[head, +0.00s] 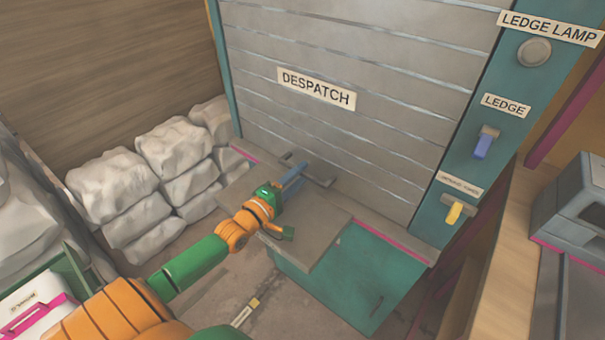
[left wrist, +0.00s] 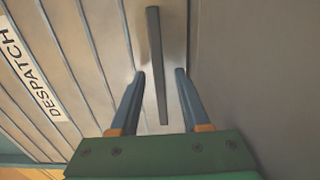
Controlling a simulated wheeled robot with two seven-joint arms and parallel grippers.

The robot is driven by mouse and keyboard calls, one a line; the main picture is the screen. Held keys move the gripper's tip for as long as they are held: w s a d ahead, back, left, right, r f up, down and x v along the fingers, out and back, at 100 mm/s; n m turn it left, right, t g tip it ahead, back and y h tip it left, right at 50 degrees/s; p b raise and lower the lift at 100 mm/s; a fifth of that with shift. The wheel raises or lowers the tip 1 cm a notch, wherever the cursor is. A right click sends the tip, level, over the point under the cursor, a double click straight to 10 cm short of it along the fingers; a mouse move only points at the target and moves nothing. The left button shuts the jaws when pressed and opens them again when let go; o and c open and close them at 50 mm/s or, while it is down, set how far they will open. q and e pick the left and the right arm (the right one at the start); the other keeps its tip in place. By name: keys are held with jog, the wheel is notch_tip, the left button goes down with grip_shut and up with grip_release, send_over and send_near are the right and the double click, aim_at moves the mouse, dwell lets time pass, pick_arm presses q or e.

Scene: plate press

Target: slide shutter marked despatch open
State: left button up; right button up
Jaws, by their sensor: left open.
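The grey slatted shutter (head: 400,80) carries a label reading DESPATCH (head: 316,89) and is down, its lower edge near the ledge. It also shows in the left wrist view (left wrist: 85,70). A dark bar handle (left wrist: 156,55) runs along the shutter's lower part. My left gripper (head: 299,172) is at the shutter's foot. In the left wrist view its two fingers (left wrist: 160,75) are apart, one on each side of the handle, with gaps showing. In the head view the gripper partly hides the handle. My right gripper is not in view.
A grey ledge (head: 325,235) juts out below the shutter above a teal cabinet (head: 350,285). The right post holds a round lamp (head: 534,52), a blue switch (head: 483,146) and a yellow switch (head: 454,213). White sacks (head: 175,147) are stacked left. A grey machine (head: 575,210) stands right.

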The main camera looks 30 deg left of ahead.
pick_arm(q)
jog(key=shift+w+d, duration=0.1)
jog(key=shift+w, duration=0.6)
grip_shut()
dwell(1.0)
